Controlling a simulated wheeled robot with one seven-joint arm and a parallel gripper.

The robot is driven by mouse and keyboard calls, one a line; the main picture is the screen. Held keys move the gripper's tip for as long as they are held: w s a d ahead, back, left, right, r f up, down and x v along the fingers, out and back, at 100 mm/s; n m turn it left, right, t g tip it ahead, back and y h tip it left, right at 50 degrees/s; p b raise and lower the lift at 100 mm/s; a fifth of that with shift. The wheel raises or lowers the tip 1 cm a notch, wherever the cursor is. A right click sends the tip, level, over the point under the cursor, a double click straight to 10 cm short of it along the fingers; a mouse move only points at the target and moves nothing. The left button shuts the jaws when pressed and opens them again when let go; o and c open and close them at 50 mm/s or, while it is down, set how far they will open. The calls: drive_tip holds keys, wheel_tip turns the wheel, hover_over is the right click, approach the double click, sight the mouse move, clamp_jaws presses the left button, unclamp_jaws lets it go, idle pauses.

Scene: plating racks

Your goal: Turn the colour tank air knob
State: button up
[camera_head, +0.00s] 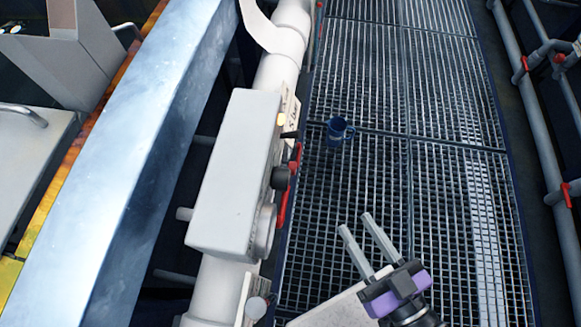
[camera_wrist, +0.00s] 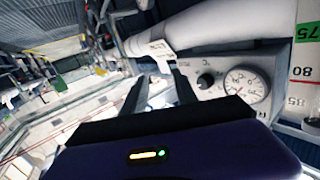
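A pale grey control box (camera_head: 235,165) sits along the white pipe in the head view. A black round knob (camera_head: 281,177) sticks out from its right face, beside a round gauge (camera_head: 264,231). In the wrist view the black knob (camera_wrist: 206,80) is on the panel left of the white-faced gauge (camera_wrist: 246,83). I cannot read the label near it. My gripper (camera_head: 357,222) is open and empty, to the right of the box and apart from the knob. In the wrist view my gripper's fingers (camera_wrist: 160,76) stand apart, left of the knob.
A red handle (camera_head: 287,195) runs beside the knob. A blue mug (camera_head: 337,131) stands on the grating walkway (camera_head: 380,80). Grey pipes with red valve handles line the right side. A temperature scale (camera_wrist: 300,70) is at the wrist view's right edge.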

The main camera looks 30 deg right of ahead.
drive_tip(key=w+a+f+m+t+h+b, duration=0.25)
drive_tip(key=w+f+b, duration=0.4)
drive_tip(key=f, duration=0.55)
drive_tip(key=w+a+f+m+t+h+b, duration=0.1)
drive_tip(key=w+f+h+b, duration=0.2)
drive_tip(key=w+f+b, duration=0.6)
drive_tip(key=m+g+h+b, duration=0.2)
drive_tip(key=m+h+b, duration=0.1)
drive_tip(key=h+b, duration=0.6)
approach(292, 168)
drive_tip(key=w+d+y, duration=0.2)
drive_tip(key=shift+h, duration=0.25)
drive_tip(key=b+x, duration=0.1)
drive_tip(key=x, duration=0.6)
drive_tip(key=shift+w+r, duration=0.15)
drive_tip(key=shift+w, duration=0.05)
drive_tip(key=shift+c, duration=0.2)
clamp_jaws()
